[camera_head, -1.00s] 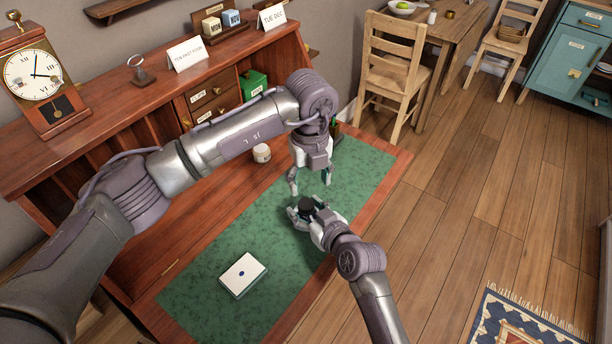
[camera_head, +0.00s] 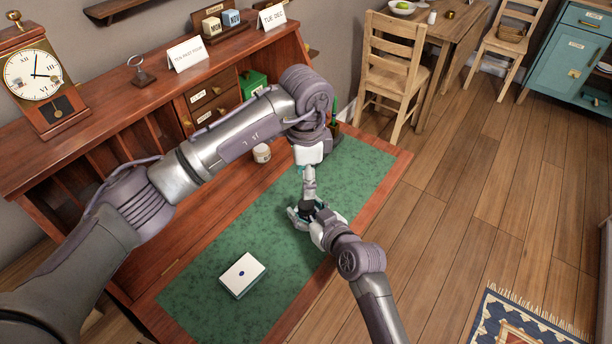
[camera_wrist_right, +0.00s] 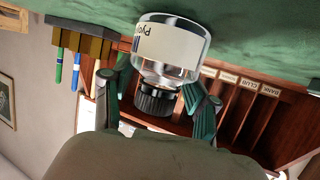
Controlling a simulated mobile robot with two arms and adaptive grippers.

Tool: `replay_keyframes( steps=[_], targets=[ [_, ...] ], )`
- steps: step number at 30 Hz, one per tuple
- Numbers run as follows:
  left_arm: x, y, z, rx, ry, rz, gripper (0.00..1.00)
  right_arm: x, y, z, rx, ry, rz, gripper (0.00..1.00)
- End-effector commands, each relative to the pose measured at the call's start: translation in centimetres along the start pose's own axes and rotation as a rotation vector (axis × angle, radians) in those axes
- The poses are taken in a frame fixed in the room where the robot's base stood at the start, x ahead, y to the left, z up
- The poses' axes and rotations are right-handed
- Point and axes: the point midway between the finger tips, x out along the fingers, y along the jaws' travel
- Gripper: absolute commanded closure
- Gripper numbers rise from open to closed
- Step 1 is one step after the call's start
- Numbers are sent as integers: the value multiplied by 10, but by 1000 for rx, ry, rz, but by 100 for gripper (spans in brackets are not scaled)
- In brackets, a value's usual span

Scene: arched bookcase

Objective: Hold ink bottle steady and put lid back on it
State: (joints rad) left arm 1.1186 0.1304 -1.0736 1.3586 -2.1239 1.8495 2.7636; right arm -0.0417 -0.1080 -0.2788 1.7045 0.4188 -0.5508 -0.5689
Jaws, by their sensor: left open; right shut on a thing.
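The ink bottle (camera_wrist_right: 175,45) is clear glass with a pale label. It shows upside down in the right wrist view, against the green mat. The black ribbed lid (camera_wrist_right: 156,98) is at its mouth; I cannot tell how firmly it sits. The lid also shows in the head view as a dark disc (camera_head: 306,208). My right gripper (camera_head: 312,213) is shut on the ink bottle, with its fingers (camera_wrist_right: 160,90) on either side. My left gripper (camera_head: 309,192) is open, pointing down just above the lid; its fingers overlap, seen edge-on.
The green desk mat (camera_head: 205,307) has free room at its front left, beside a white card box (camera_head: 243,274). A pen holder (camera_wrist_right: 80,38) and bookcase compartments (camera_wrist_right: 250,110) show in the right wrist view.

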Motion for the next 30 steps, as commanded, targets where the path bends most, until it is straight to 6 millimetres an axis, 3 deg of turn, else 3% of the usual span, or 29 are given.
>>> replay_keyframes(
  steps=[8, 21, 30],
  targets=[
    [8, 0, 0, 2, -2, 2, 36, 0, 0, 0, 0, -1, 0, 100],
    [70, 0, 0, 2, -1, 2, 36, 0, 0, 0, 0, -1, 0, 100],
    [81, 0, 0, 3, 0, 0, 36, 0, 0, 0, 0, 0, 0, 100]
  ],
)
